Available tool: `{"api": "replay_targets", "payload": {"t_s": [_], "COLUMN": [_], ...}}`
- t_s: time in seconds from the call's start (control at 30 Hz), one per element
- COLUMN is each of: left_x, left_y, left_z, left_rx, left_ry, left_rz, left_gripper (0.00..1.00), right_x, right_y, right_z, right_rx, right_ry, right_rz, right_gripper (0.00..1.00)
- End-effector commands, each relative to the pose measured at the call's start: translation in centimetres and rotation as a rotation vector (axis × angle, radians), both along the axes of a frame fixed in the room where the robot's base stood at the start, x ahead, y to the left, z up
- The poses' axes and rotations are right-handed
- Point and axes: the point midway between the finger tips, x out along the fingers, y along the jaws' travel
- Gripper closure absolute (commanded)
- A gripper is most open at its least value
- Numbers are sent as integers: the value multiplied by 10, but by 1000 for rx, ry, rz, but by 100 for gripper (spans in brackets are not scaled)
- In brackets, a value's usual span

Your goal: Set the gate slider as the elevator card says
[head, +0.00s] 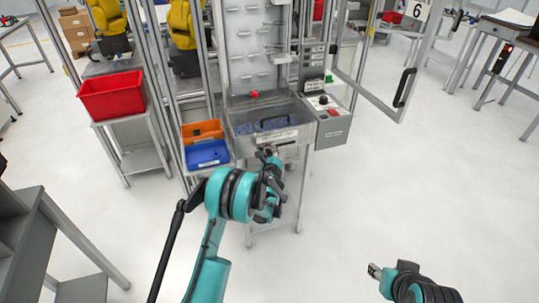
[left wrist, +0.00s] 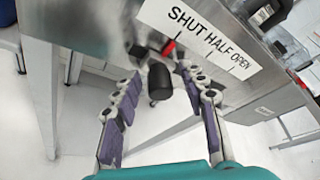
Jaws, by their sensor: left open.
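The gate slider has a black knob (left wrist: 160,82) and a red pointer (left wrist: 168,47). The pointer sits by the SHUT end of the white label (left wrist: 200,38), which reads SHUT, HALF, OPEN. My left gripper (left wrist: 162,75) is open, with one finger on each side of the knob; I cannot tell whether they touch it. In the head view my left gripper (head: 270,160) is at the front of the metal station (head: 240,122), below its label strip, and hides the knob. My right gripper (head: 376,271) is low at the right, away from the station; its jaws are unclear. I cannot make out the elevator card.
An orange bin (head: 202,130) and a blue bin (head: 208,154) stand left of the station. A red bin (head: 112,95) is on a stand farther left. A control box (head: 333,125) adjoins the station's right side.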

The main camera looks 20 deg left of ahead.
Motion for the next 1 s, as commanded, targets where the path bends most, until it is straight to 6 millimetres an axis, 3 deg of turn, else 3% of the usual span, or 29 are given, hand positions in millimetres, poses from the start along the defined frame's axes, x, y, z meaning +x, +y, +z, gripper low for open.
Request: {"api": "replay_targets", "payload": {"t_s": [0.03,0.17,0.37,0.63,0.93,0.97,1.0], "left_x": [0,0,2,26,28,28,28], "left_y": [0,0,-3,-39,-40,-40,-40], "left_z": [0,0,-1,-1,1,1,1], "left_rx": [0,0,0,1,2,2,2], "left_ry": [0,1,2,1,1,1,1], "left_rz": [0,1,0,-3,2,2,2], "left_gripper": [66,100,100,100,100,65,58], "right_x": [0,0,0,0,0,0,0], "right_y": [0,0,0,0,0,0,0], "right_z": [0,0,-1,-6,-6,-6,-5], "right_rx": [0,0,0,0,0,0,0], "right_ry": [0,0,0,0,0,0,0], "right_rz": [0,0,0,0,0,0,0], "right_gripper": [60,60,60,60,60,60,60]}}
